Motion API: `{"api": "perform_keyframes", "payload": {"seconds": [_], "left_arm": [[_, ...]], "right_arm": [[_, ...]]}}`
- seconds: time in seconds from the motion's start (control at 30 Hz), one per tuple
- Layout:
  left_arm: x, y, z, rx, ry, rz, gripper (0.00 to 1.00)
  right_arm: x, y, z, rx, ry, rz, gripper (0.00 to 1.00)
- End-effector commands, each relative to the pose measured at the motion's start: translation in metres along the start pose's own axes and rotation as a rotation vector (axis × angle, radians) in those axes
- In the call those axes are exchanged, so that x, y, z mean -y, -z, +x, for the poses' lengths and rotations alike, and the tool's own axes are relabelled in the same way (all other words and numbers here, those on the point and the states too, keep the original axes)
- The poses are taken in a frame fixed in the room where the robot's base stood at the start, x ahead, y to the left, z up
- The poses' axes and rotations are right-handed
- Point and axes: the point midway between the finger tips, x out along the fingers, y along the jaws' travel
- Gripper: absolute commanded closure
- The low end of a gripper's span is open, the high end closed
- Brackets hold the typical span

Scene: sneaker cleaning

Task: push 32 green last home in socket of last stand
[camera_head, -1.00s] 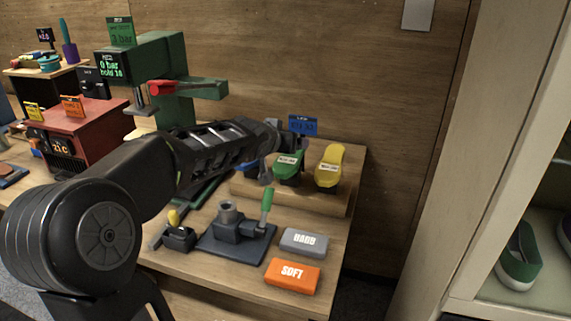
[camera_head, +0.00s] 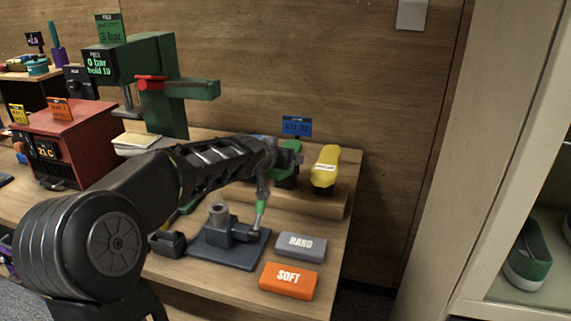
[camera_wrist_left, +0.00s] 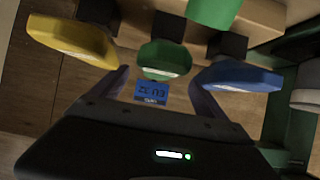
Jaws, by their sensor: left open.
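The green last (camera_head: 288,176) sits on the wooden step at the back right, beside the yellow last. In the left wrist view the green last (camera_wrist_left: 165,60) is in the middle, with a blue size sign (camera_wrist_left: 151,92) below it. My left gripper (camera_wrist_left: 163,82) is open, its fingers spread to either side of the green last in the picture. I cannot tell whether they touch it. In the head view my left wrist partly hides the last. The last stand (camera_head: 225,252) is a dark plate with an upright grey socket (camera_head: 218,208) and a green-handled lever (camera_head: 261,206). The socket looks empty.
The yellow last (camera_head: 325,165) and the blue last (camera_wrist_left: 240,76) flank the green one closely. Grey HARD (camera_head: 300,246) and orange SOFT (camera_head: 288,280) blocks lie at the front right. A green press (camera_head: 160,80) and a red box (camera_head: 70,145) stand left.

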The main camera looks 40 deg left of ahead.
Motion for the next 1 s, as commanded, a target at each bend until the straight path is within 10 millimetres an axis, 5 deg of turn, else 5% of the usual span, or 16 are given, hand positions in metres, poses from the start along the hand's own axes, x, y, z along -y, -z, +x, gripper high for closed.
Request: {"api": "perform_keyframes", "payload": {"seconds": [0.33,0.7,1.0], "left_arm": [[0.000,0.000,0.004,0.000,0.000,0.000,0.15],[-0.003,0.000,0.050,0.001,-0.001,0.000,0.15],[-0.002,0.001,0.054,-0.001,0.000,0.000,0.15]], "right_arm": [[0.000,0.000,0.001,0.000,0.000,0.000,1.00],[-0.002,0.000,0.006,0.000,0.000,0.000,1.00],[-0.002,0.000,0.006,0.000,0.000,0.000,1.00]]}}
